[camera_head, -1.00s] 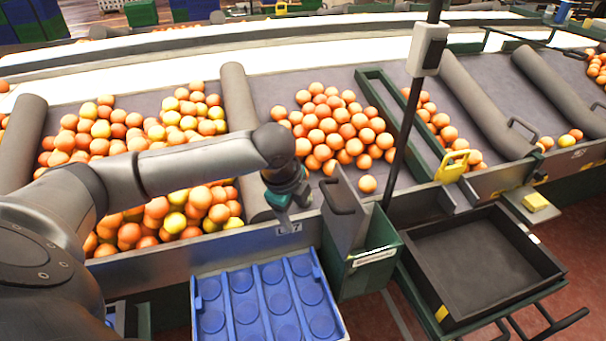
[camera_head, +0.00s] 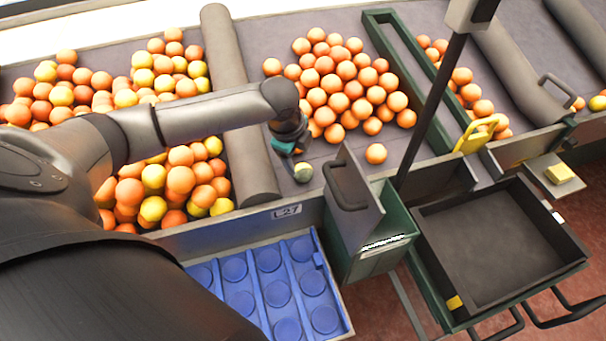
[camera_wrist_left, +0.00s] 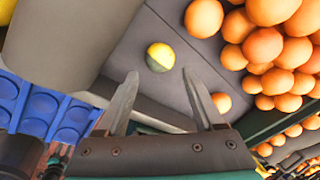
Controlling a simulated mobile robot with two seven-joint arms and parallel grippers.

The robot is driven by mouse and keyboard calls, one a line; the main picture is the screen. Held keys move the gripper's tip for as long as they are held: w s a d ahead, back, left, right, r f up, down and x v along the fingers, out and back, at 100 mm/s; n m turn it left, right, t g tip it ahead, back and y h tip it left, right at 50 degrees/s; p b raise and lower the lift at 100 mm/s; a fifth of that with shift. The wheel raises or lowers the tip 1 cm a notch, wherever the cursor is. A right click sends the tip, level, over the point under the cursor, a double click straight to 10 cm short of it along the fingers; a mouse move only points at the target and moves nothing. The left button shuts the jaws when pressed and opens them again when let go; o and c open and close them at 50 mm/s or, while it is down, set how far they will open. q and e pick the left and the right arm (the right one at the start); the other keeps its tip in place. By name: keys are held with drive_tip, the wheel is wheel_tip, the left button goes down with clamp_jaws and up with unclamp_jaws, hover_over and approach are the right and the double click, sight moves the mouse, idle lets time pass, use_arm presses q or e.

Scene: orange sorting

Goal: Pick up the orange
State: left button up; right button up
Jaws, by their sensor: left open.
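My left gripper (camera_head: 291,152) is open and empty, above the grey sorting surface beside the large orange pile. It also shows in the left wrist view (camera_wrist_left: 160,73), fingers apart. A lone two-toned fruit, half yellow and half grey-green (camera_wrist_left: 160,57), lies just beyond the gap between the fingertips; it also shows under the gripper in the head view (camera_head: 303,172). A lone orange (camera_head: 376,153) lies in front of the large pile (camera_head: 345,85); in the wrist view it sits beside the right finger (camera_wrist_left: 221,102). My right gripper is not in view.
A grey roller (camera_head: 230,100) divides the left mixed pile from the middle lane. A blue tray (camera_head: 334,311) with round recesses is below the front edge. A green bin (camera_head: 375,255) and a dark empty tray (camera_head: 480,250) stand to its right.

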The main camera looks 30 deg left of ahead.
sight(301, 168)
use_arm(q)
drive_tip(key=b+x, duration=0.2)
drive_tip(key=x, duration=0.5)
drive_tip(key=shift+f, duration=0.2)
drive_tip(key=shift+a, duration=0.1)
drive_tip(key=shift+r, duration=0.1)
drive_tip(key=c, duration=1)
drive_tip(key=shift+c, duration=0.2)
wheel_tip(301, 168, up, 20)
drive_tip(key=p, duration=0.4)
drive_tip(key=shift+p, duration=0.4)
